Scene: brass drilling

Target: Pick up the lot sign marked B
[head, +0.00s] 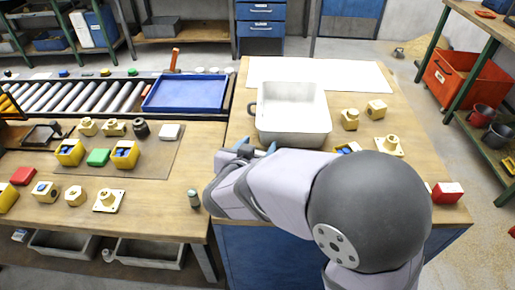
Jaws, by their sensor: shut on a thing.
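My gripper (257,150) is at the near left side of the white bin (294,140), low over the right bench, with its bluish fingertips showing. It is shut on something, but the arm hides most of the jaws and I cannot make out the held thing. No letter B is legible anywhere. A small red block with a white face (447,192) stands at the right bench's right edge. Other small blocks are a green one (98,157), a red one (22,176) and a white one (169,131) on the left bench; I cannot read marks on them.
Several brass parts stand right of the bin, including a flanged one (389,145). Yellow boxes (69,152) with blue contents sit on the left bench's mat. A small dark cylinder (194,198) stands near its front. A blue tray (186,93) lies on the roller conveyor behind.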

